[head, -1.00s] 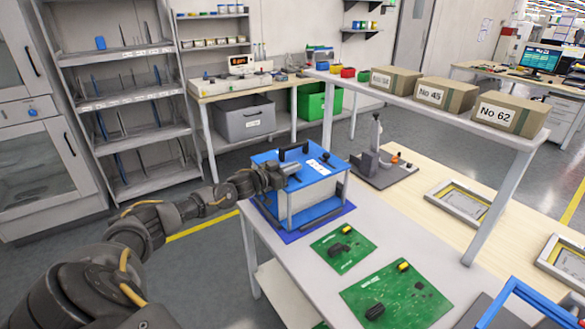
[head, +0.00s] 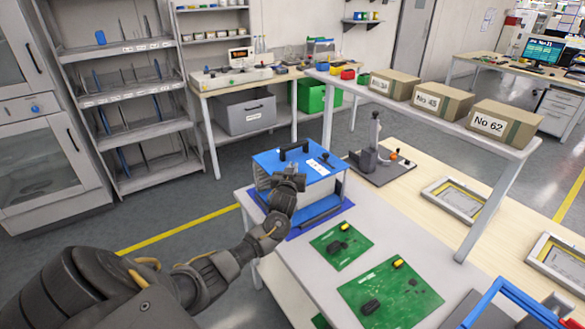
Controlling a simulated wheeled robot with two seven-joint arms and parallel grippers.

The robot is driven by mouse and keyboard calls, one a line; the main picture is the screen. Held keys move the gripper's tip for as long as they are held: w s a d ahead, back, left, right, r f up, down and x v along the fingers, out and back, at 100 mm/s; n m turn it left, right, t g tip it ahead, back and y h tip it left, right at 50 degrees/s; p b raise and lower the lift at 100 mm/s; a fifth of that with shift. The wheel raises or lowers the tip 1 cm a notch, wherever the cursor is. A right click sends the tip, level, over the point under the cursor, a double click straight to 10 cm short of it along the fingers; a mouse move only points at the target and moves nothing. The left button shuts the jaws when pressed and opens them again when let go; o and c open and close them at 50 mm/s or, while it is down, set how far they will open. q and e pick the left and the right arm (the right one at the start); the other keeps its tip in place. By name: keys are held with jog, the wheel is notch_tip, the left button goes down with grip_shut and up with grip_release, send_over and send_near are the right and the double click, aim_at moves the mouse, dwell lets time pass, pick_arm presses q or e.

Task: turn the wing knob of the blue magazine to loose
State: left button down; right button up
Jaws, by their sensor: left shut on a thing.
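The blue magazine (head: 328,176) stands on a dark blue mat (head: 342,209) at the far left corner of the white table. It has a blue top plate with a dark handle (head: 292,148) and a white label (head: 317,167). My left gripper (head: 284,177) is at the near left side of the magazine's top, with its wrist below it. It is shut on the wing knob, which the gripper hides along with the fingertips. The knob's angle cannot be seen. My right gripper is not in view.
Two green circuit boards (head: 388,296) lie on the table in front of the magazine. A grey stand (head: 371,158) is to the magazine's right. A raised shelf (head: 440,112) holds cardboard boxes (head: 500,124). A blue frame (head: 515,293) is at lower right.

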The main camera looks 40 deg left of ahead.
pick_arm(q)
jog(key=n+g+y, duration=0.1)
jog(key=y, duration=0.1)
jog(key=n+g+y+b, duration=0.1)
jog(key=n, duration=0.1)
jog(key=shift+w+d+f+g+y+b, duration=0.1)
jog(key=shift+d+f+g+y+b, duration=0.05)
jog(key=shift+g+y+b, duration=0.2)
jog(key=n+g+y+b, duration=0.2)
jog(key=g+b, duration=0.1)
jog(key=n+g+y+b, duration=0.2)
jog(key=g+b, duration=0.1)
jog(key=shift+f, duration=0.1)
jog(key=shift+r+n+g+y+b, duration=0.25)
jog(key=shift+n+g+b, duration=0.6)
jog(key=shift+b, duration=0.35)
jog(key=shift+r, duration=0.1)
jog(key=c, duration=1.5)
grip_release()
jog(key=shift+c, duration=0.2)
